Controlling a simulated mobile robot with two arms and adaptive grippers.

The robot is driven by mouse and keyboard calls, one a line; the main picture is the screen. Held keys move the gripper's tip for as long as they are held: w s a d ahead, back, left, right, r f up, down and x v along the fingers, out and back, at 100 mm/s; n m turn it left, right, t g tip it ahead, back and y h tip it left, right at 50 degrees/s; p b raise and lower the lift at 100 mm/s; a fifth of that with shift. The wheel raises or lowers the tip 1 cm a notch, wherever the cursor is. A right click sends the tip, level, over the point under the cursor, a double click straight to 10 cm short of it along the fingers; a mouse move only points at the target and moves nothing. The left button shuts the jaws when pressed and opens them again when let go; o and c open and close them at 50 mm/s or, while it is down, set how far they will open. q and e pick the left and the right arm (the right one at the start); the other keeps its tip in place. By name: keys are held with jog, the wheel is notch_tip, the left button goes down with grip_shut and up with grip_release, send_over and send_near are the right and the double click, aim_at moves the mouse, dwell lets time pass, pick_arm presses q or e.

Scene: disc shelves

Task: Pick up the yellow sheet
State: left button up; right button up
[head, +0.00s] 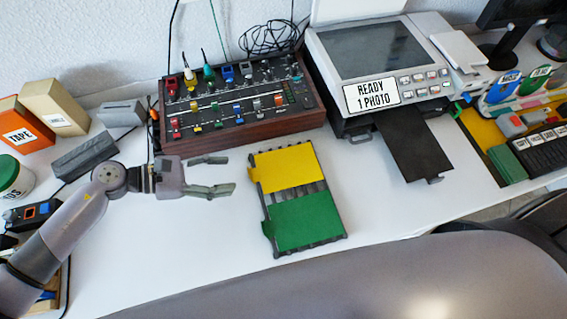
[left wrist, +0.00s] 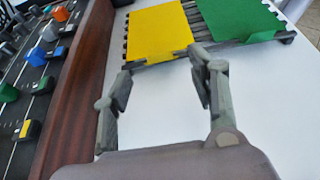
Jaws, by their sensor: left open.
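The yellow sheet (head: 287,165) lies flat on the far half of a dark ridged rack (head: 297,194) on the white table. A tab on its left edge sticks out toward my left gripper. A green sheet (head: 305,220) lies on the near half of the same rack. My left gripper (head: 231,174) is open and empty, to the left of the yellow sheet and apart from it in the head view. In the left wrist view the yellow sheet (left wrist: 158,30) is beyond the open fingertips (left wrist: 160,72). My right gripper is not in view.
A wood-framed mixer console (head: 240,105) stands behind my left gripper. A printer (head: 385,60) with a dark output tray (head: 408,145) stands behind and right of the rack. Boxes (head: 25,127) and small items crowd the left side. White table is clear around the rack.

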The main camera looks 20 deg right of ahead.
aim_at(249, 174)
pick_arm(q)
jog(key=x, duration=0.2)
jog(key=p+x, duration=0.1)
jog(key=x, duration=0.2)
jog(key=shift+w+f+p, duration=0.1)
jog(key=shift+f+p, duration=0.2)
jog(key=shift+f, duration=0.05)
jog(key=shift+c, duration=0.4)
jog(key=c, duration=0.7)
